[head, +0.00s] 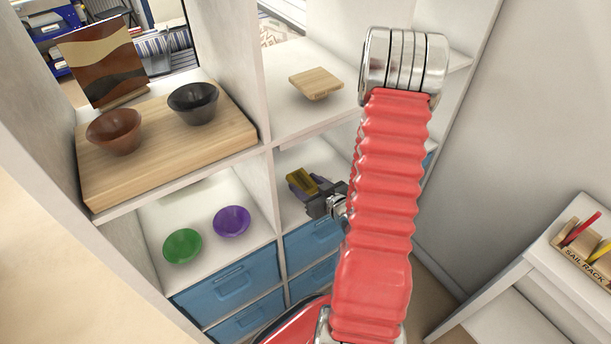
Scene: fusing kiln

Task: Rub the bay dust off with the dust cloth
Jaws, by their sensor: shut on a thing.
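My gripper (314,192) is inside the lower right bay (318,157) of the white shelf unit, just above its floor. It is shut on a small mustard-yellow thing, which looks like the dust cloth (301,181). Whether the cloth touches the bay floor or back is hard to tell. My red-sleeved arm hides the right part of this bay. I cannot make out any dust on the part that shows.
A green bowl (182,246) and a purple bowl (231,221) stand in the bay to the left. Above, a wooden board (165,165) bears brown and black bowls. Blue bins (228,287) sit below.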

